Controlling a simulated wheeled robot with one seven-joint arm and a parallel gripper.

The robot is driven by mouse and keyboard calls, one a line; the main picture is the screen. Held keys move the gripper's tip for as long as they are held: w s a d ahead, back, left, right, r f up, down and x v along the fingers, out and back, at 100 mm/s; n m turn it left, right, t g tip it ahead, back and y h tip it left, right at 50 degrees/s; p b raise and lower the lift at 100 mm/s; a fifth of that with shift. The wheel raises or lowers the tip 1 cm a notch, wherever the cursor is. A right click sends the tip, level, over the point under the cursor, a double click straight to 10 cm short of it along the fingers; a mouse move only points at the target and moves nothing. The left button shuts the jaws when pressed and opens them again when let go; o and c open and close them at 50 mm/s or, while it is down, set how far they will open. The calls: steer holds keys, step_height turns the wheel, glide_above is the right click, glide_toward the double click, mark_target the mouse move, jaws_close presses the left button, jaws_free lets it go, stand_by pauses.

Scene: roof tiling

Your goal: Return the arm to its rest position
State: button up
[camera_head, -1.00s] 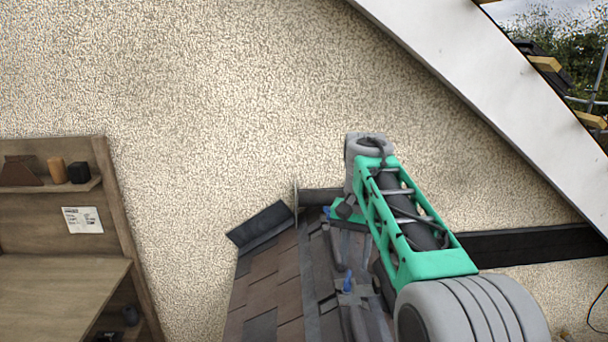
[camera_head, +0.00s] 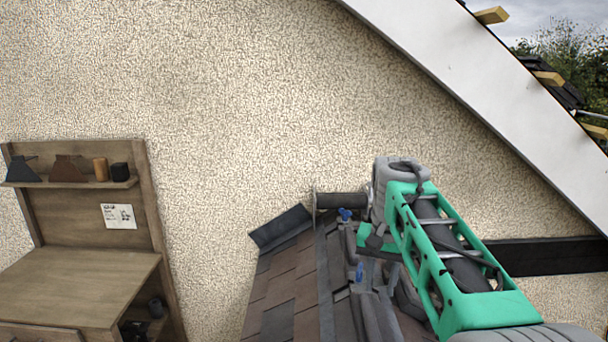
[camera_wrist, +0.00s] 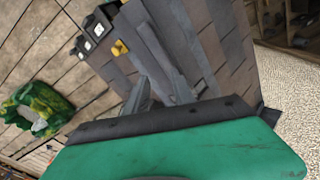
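My arm (camera_head: 445,245), green and grey, reaches up from the lower right in the head view and bends down at its grey top joint. It is beside the tiled roof (camera_head: 283,275). The fingers point toward grey roof tiles (camera_wrist: 210,45); I cannot tell how far off these are.
A wooden workbench (camera_head: 80,275) with a shelf (camera_head: 70,183) stands at the left. A pebbled wall (camera_head: 230,100) is behind, with a sloping white board (camera_head: 470,75) at upper right. The wrist view shows a wooden floor (camera_wrist: 40,70) and a green-yellow object (camera_wrist: 38,108).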

steer(key=s+f+n+t, duration=0.2)
steer(key=s+f, duration=0.3)
steer(key=s, duration=0.3)
steer(key=s+f+n+t, duration=0.1)
steer(key=s+f+n, duration=0.1)
steer(key=s+f, duration=0.3)
steer(key=s, duration=0.4)
steer(key=shift+s+a+f+t+b, duration=0.2)
steer(key=shift+a+f+t+b, duration=0.15)
steer(key=shift+t+b, duration=0.05)
